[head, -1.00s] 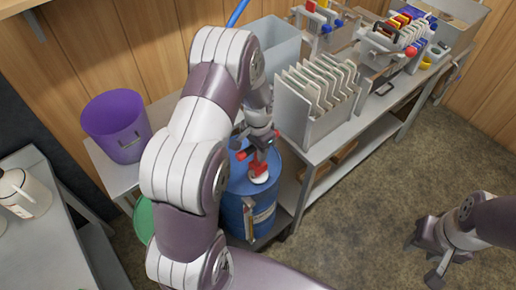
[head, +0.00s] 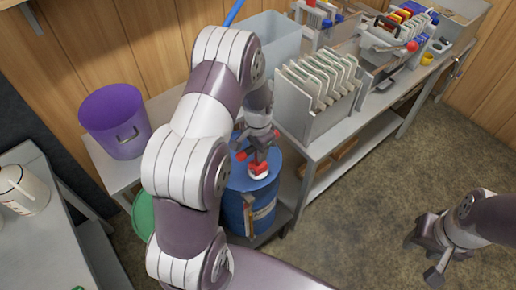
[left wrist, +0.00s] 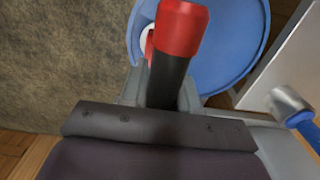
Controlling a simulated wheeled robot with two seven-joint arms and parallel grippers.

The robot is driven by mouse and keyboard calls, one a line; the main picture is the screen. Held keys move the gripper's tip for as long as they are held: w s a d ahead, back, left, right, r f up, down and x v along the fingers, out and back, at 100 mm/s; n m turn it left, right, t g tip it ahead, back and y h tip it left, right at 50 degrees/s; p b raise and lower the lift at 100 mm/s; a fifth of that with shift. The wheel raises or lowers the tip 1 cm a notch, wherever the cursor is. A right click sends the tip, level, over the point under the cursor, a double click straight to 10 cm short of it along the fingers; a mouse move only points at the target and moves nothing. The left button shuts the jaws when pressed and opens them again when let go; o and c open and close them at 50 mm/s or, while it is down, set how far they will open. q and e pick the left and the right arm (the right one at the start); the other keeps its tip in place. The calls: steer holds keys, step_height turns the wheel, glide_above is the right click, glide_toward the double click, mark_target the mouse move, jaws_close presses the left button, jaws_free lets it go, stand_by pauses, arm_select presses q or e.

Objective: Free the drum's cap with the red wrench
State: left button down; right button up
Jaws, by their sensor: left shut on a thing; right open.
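The red wrench (head: 260,167) has a dark handle and shows large in the left wrist view (left wrist: 182,30). My left gripper (head: 257,150) is shut on the wrench just above the cap. The wrench's red part overlaps the cap; how fully it is seated I cannot tell. My right gripper (head: 421,258) is open and empty over the floor.
A bench with a slotted rack (head: 312,100) of several pale plates stands right behind the drum. A purple bucket (head: 115,122) stands on a grey table at left. A white jug (head: 22,190) is at far left. The floor at right is clear.

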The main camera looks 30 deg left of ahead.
stand_by(0.3)
arm_select(q)
steer(key=shift+r+n+p, duration=0.1)
steer(key=shift+n+p, duration=0.3)
steer(key=shift+n, duration=1.2)
steer(key=n, duration=0.2)
steer(key=shift+n+p, duration=0.3)
steer(key=shift+p, duration=0.1)
steer(key=shift+n, duration=0.6)
steer(key=n+p, duration=0.1)
steer(key=n, duration=0.2)
steer(key=shift+n, duration=0.8)
